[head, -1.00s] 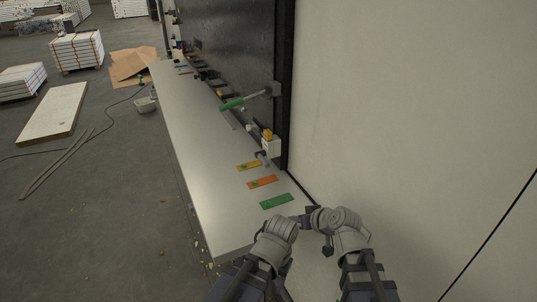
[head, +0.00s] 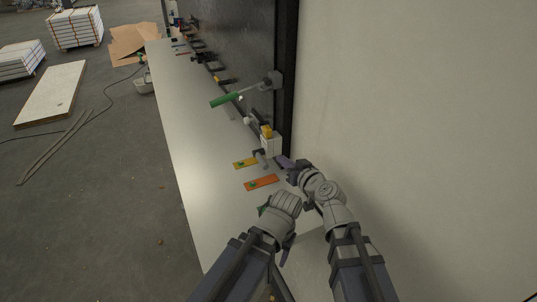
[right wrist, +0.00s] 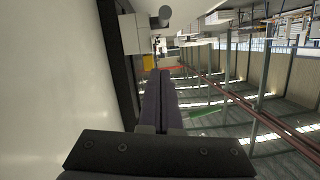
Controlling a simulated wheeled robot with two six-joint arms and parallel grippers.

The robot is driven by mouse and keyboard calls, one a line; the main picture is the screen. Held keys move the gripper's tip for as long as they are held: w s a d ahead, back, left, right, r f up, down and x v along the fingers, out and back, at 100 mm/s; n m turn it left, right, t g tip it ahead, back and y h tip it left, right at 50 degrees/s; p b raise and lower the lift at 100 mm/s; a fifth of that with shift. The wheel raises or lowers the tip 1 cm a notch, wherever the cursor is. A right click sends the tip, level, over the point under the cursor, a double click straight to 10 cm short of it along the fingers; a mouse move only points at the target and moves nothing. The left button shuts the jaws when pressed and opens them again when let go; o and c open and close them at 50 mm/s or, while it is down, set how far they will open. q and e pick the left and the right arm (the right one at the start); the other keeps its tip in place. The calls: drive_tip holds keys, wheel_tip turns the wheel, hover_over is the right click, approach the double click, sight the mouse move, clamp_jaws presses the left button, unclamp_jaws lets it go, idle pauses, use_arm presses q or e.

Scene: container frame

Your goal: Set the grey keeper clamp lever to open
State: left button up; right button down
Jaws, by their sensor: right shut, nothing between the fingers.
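The grey lever (head: 260,157) sticks out from a white box with a yellow top (head: 267,137) at the panel's foot, above the bench. I take it for the keeper clamp lever; its setting is not readable. My right gripper (head: 283,161) is shut and empty, just right of the lever and apart from it. In the right wrist view its fingers (right wrist: 160,100) lie together, and a grey rounded bar end (right wrist: 163,17), probably the lever, shows beyond them at the top. My left gripper (head: 288,249) is partly hidden by its own wrist, at the bench's near end.
Yellow (head: 245,163) and orange (head: 261,182) labels lie on the white bench (head: 190,130). A green-handled lever (head: 224,100) juts from the dark panel (head: 240,50) farther back. A pale wall (head: 420,130) closes the right side.

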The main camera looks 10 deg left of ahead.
drive_tip(key=b, duration=0.3)
hover_over(263, 159)
drive_tip(key=s+d, duration=0.1)
drive_tip(key=d, duration=0.1)
wheel_tip(263, 159, down, 2)
drive_tip(key=f+b, duration=0.1)
drive_tip(key=s+f+b, duration=0.1)
drive_tip(key=shift+f, duration=0.4)
drive_tip(key=shift+s+a+f+b, duration=0.1)
drive_tip(key=shift+s+f+b, duration=0.1)
drive_tip(key=shift+f+b, duration=0.5)
